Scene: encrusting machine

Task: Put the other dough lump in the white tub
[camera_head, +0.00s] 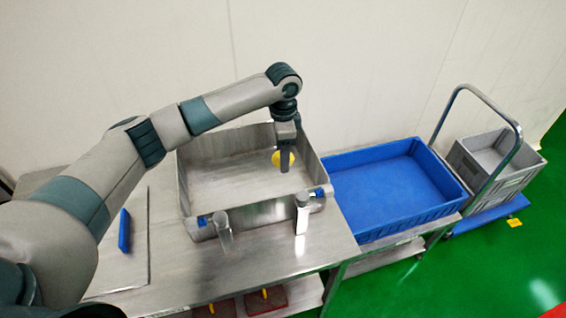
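A yellow lump (276,158), which may be dough, shows in the square metal bin (225,180) on the steel table. My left gripper (284,168) points down into the bin from above and stands in front of the yellow lump, hiding part of it. Its fingers are seen edge-on, so I cannot tell whether they are open, or whether they hold the lump or only stand before it. My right gripper is not in view. I see no clearly white tub.
A large empty blue tray (390,195) stands right of the steel table (265,250). A grey crate (490,160) sits on a blue trolley (490,214) at the far right. A blue-handled object (125,230) lies at left. Two upright metal posts stand at the bin's front.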

